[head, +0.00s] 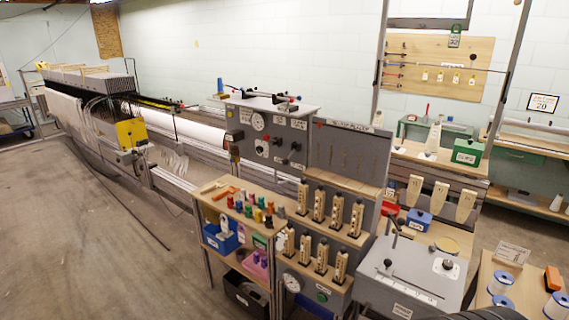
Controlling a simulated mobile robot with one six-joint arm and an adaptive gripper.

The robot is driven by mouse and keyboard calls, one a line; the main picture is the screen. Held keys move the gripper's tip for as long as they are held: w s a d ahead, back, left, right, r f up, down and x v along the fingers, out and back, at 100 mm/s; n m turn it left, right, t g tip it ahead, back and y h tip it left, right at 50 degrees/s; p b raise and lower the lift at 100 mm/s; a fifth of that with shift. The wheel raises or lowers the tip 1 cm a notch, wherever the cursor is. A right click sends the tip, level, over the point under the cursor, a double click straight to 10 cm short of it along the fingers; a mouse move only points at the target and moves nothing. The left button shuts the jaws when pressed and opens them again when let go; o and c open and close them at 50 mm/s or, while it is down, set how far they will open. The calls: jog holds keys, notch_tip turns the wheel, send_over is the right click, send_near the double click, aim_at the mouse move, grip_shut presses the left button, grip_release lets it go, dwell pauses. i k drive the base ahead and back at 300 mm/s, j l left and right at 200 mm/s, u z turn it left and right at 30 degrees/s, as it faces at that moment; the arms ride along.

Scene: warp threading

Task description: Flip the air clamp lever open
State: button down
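No lever is readably labelled as the air clamp, so I cannot tell which one it is. A grey metal box (412,275) at the lower right carries a thin upright lever (394,236) and a black knob (447,264). A tall grey control cabinet (270,135) in the middle has black-handled parts on its top and knobs on its front. A lower unit with a round gauge (291,283) stands below rows of wooden, black-topped holders (320,204). My gripper is not in view.
A wooden shelf unit (220,191) with colored spools and bins stands left of the holders. A long loom-like machine (130,133) runs along the back left. White spools (501,283) sit on a table at the right. Open concrete floor (80,240) lies at the left.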

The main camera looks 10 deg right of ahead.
aim_at(286, 161)
jog(key=i+j, duration=0.15)
jog(key=i, duration=0.35)
jog(key=i+j+z, duration=0.1)
jog(key=i, duration=0.35)
jog(key=i+j+z, duration=0.1)
jog(key=i, duration=0.4)
jog(key=i+j, duration=0.3)
jog(key=i, duration=0.15)
